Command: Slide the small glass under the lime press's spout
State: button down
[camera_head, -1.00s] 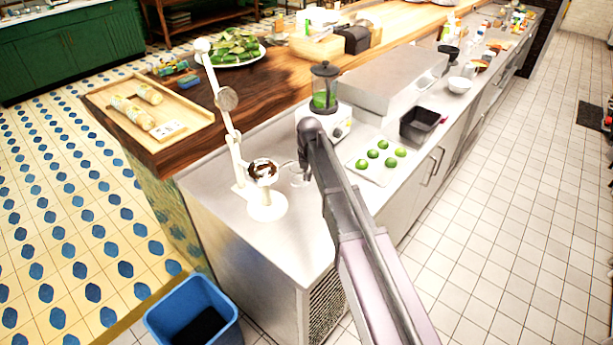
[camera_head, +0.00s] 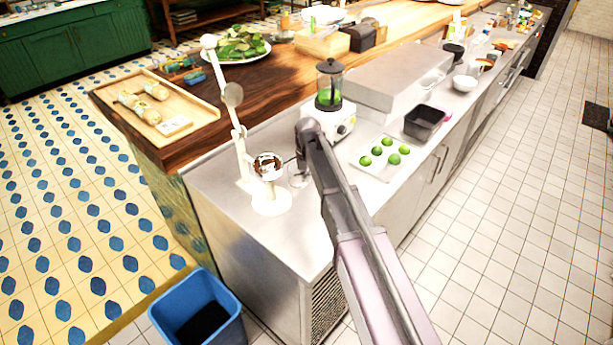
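The white lime press (camera_head: 268,168) stands upright at the near left corner of the steel counter, with a round base and a tall raised lever. The small clear glass (camera_head: 298,176) stands on the counter just right of the press, beside its base and not under the cup. My gripper (camera_head: 303,162) is close to the glass, low over the counter, and mostly hidden behind my own arm. I cannot tell whether its fingers are open or shut, or whether they touch the glass.
A blender (camera_head: 329,105) stands behind my arm. Several limes on a white board (camera_head: 376,166) and a black tub (camera_head: 423,122) are to the right. A wooden tray (camera_head: 200,112) lies on the wood top at left. A blue bin (camera_head: 228,312) stands below the counter's near end.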

jog(key=shift+s+a, duration=0.1)
jog(key=shift+a, duration=0.05)
jog(key=c, duration=0.7)
grip_release()
jog(key=shift+r, duration=0.1)
